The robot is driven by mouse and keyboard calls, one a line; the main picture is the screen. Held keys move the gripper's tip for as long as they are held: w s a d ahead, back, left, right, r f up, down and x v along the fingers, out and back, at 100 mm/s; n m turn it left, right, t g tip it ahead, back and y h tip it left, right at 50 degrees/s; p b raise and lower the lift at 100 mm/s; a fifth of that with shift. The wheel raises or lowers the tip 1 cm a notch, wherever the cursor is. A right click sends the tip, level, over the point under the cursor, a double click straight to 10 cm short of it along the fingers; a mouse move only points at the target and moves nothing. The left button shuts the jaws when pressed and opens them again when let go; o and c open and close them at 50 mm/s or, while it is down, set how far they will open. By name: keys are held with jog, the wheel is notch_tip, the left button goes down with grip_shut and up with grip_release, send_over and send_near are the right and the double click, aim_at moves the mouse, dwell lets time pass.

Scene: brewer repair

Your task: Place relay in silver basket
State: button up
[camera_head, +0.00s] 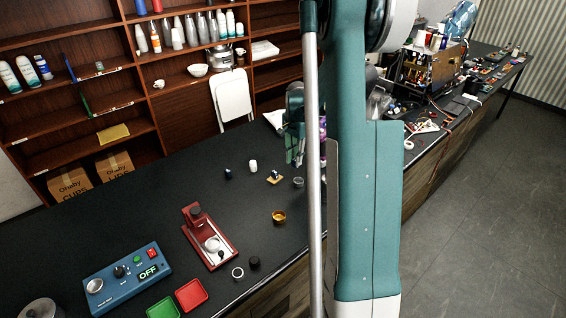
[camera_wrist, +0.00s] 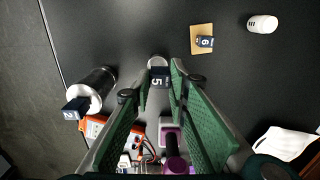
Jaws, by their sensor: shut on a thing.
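The relay, a dark blue block marked 5 (camera_wrist: 160,79), sits between the fingertips of my gripper (camera_wrist: 159,74) in the wrist view. My gripper is shut on it. A small silver round cup, likely the silver basket (camera_wrist: 157,62), shows just beyond the block, which partly covers it. I cannot tell the height gap between them. In the head view the silver basket (camera_head: 298,182) stands on the dark counter, below my green gripper (camera_head: 295,160) in the picture. The relay cannot be made out there.
In the wrist view a block marked 6 (camera_wrist: 204,42) lies on a tan board, with a white cylinder (camera_wrist: 262,23) nearby. A silver cylinder (camera_wrist: 95,88) with a block marked 2 stands left. An amber cup (camera_head: 279,217) and red stand (camera_head: 208,238) are on the counter.

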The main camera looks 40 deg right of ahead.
jog(key=shift+s+d+r, duration=0.1)
jog(key=shift+s+d, duration=0.15)
jog(key=shift+d, duration=0.8)
jog(key=shift+f+b, duration=1.2)
jog(key=shift+f, duration=3)
jog(key=o, duration=0.9)
jog(key=shift+r, duration=0.15)
